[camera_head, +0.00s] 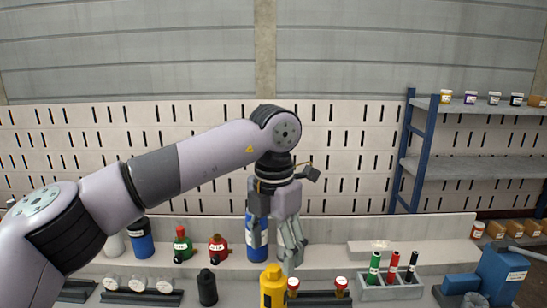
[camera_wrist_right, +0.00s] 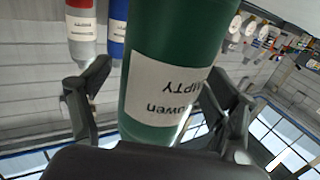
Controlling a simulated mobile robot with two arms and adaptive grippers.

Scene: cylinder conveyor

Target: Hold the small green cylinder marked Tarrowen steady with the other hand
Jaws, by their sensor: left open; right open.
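A green cylinder (camera_wrist_right: 178,45) fills the middle of the right wrist view. Its white label is upside down and partly hidden; I read "EMPTY" and an ending like "wen". The right gripper (camera_wrist_right: 155,78) is open, with one finger on each side of the cylinder; I cannot tell if they touch it. The right gripper is not seen in the head view. My left gripper (camera_head: 290,255) is open and points down, in front of a blue cylinder (camera_head: 257,232) and just behind a yellow cylinder (camera_head: 272,288). I cannot tell which green thing in the head view is Tarrowen.
A green bottle (camera_head: 181,243) and a red one (camera_head: 218,246) stand left of the left gripper. A grey rack (camera_head: 391,293) with green, red and black tubes is at right. A black cylinder (camera_head: 207,288) stands in front. Blue shelving (camera_head: 415,160) is at the back right.

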